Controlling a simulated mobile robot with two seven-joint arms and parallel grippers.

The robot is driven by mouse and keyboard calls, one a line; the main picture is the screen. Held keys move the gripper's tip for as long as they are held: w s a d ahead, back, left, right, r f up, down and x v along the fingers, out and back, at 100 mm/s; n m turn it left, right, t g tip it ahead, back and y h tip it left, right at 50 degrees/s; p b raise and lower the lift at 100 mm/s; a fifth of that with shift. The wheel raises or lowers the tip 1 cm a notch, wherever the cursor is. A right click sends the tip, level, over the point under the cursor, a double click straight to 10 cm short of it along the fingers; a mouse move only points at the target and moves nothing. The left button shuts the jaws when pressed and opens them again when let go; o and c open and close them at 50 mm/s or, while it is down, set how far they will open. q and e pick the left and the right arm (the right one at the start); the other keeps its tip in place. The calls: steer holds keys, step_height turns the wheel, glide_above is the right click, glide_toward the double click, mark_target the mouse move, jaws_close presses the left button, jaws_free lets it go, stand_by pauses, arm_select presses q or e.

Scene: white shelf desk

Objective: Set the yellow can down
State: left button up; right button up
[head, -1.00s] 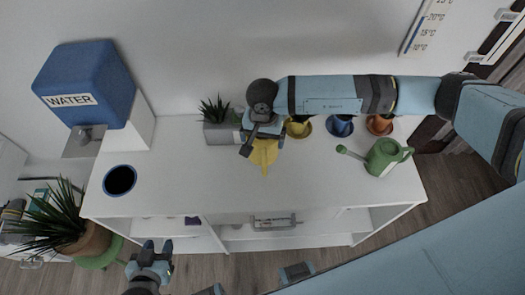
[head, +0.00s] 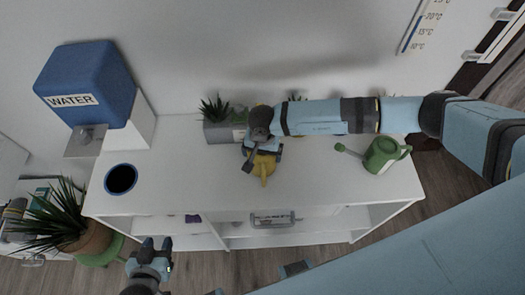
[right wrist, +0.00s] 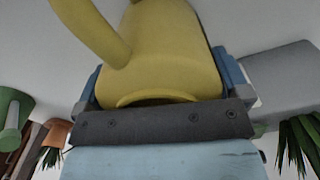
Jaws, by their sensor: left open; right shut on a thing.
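The yellow can (head: 263,168) is over the middle of the white desk top, partly covered by my right arm in the head view. My right gripper (head: 262,152) is shut on it. In the right wrist view the yellow can (right wrist: 165,50) sits between the two blue fingers of the gripper (right wrist: 160,80), its spout pointing to the upper left. I cannot tell whether its base touches the desk. My left gripper (head: 152,246) is open and empty, in front of the desk's front edge.
The white desk top (head: 195,180) is clear left of the can. A green watering can (head: 382,155) stands at right, a grey planter (head: 220,131) at the back, a dark blue pot (head: 120,179) and a blue water tank (head: 85,85) at left.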

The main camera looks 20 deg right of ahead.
steer(key=o, duration=0.6)
steer(key=shift+f, duration=0.15)
steer(key=shift+o, duration=0.2)
